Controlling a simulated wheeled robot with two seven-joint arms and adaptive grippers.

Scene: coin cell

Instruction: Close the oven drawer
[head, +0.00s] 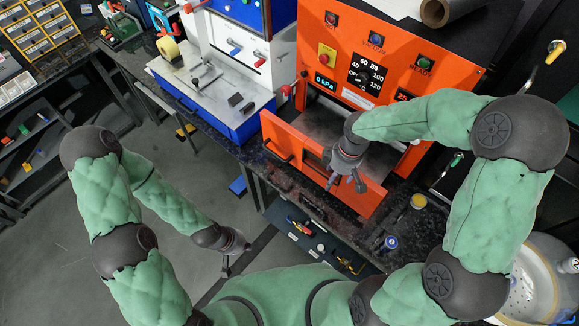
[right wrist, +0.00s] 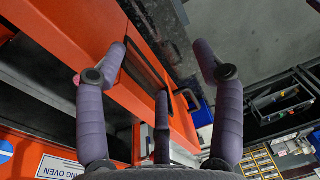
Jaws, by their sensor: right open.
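The orange oven (head: 345,45) stands at the back of the bench, and its drawer (head: 290,140) is pulled out toward me, with a dark gap behind the drawer front. My right gripper (head: 345,180) is at the drawer front, right of its middle. In the right wrist view my right gripper (right wrist: 160,60) has its fingers spread, with the orange drawer front (right wrist: 108,75) and a dark bar along it beside and between them. I cannot tell whether they touch. My left gripper (head: 236,246) hangs low at the left, away from the oven; its fingers are too small to read.
A white and blue machine (head: 235,50) stands left of the oven. A yellow-topped small jar (head: 418,201) and a blue-marked small item (head: 391,241) lie on the dark bench, right of the drawer. A round cream basin (head: 545,285) is at the lower right.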

